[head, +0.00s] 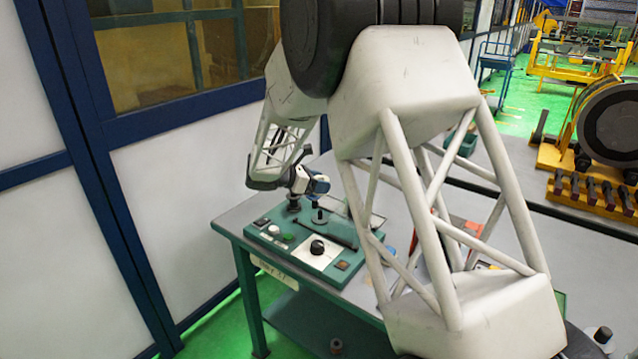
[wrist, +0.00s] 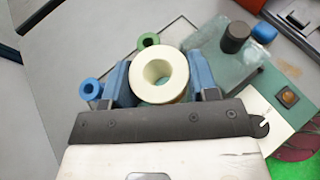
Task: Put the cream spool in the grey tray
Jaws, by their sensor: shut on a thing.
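The cream spool (wrist: 178,72) is between the two blue fingers of my gripper (wrist: 160,82) in the wrist view, with its round hole facing the camera. The fingers press on its left and right sides. In the head view my gripper (head: 314,184) is small, low over the far part of the bench, and I cannot clearly make out the spool there. I cannot tell whether the spool touches anything below it. I cannot pick out the grey tray with certainty; a thin, dark-edged grey panel (wrist: 184,32) lies behind the spool in the wrist view.
A green spool (wrist: 148,40) and a blue spool (wrist: 90,88) lie close to the fingers. A dark cylinder (wrist: 235,37) stands at the right. A green control box (head: 297,248) with knobs sits on the grey bench (head: 237,217). My arm hides much of the bench in the head view.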

